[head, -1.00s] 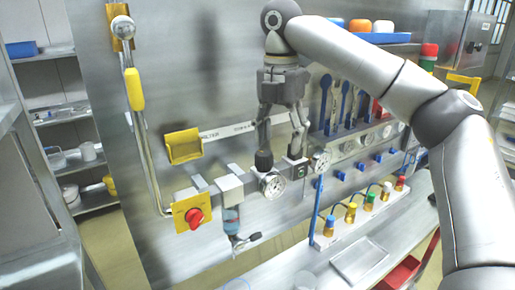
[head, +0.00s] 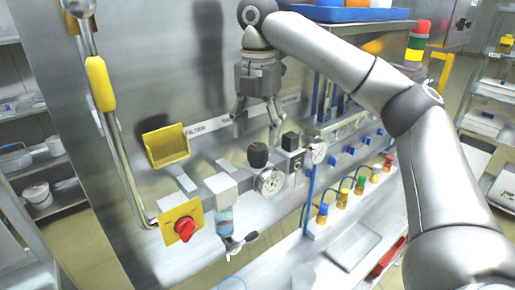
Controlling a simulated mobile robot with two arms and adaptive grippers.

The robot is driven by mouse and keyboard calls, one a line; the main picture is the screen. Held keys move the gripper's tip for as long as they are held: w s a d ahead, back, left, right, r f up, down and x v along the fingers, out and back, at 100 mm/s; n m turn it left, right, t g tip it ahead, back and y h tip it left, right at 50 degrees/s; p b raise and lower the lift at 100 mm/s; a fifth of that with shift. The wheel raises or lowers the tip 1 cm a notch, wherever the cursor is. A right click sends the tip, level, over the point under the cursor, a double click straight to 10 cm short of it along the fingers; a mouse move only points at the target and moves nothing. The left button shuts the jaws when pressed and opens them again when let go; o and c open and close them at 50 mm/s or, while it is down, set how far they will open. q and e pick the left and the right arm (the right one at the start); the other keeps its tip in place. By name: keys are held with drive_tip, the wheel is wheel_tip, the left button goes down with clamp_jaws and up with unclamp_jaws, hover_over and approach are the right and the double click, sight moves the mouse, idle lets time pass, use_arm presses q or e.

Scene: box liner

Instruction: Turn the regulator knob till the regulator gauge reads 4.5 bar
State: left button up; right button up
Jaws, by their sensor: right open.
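The black regulator knob (head: 257,154) stands upright on the grey air line unit on the steel panel. The round white regulator gauge (head: 269,181) sits just below it, facing me. Its needle and figures are too small to read. My right gripper (head: 257,140) is open and empty, with its fingers pointing down above the knob, one towards each side. It appears apart from the knob. The left gripper is not in view.
A second gauge (head: 318,153) and a black-topped block (head: 290,142) stand right of the knob. A red rotary handle (head: 185,229) on a yellow plate is at left. A yellow bin (head: 166,146) hangs above. Several colored fittings (head: 343,200) line the right.

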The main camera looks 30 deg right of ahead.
sight(258, 147)
wheel_tip(258, 147, down, 4)
drive_tip(key=shift+f, duration=0.65)
drive_tip(key=shift+w+f, duration=0.1)
drive_tip(key=shift+f, duration=0.05)
drive_tip(key=c, duration=1)
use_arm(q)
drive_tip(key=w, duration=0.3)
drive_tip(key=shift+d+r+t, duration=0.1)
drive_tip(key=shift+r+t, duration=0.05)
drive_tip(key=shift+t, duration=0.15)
use_arm(e)
drive_tip(key=shift+m, duration=0.4)
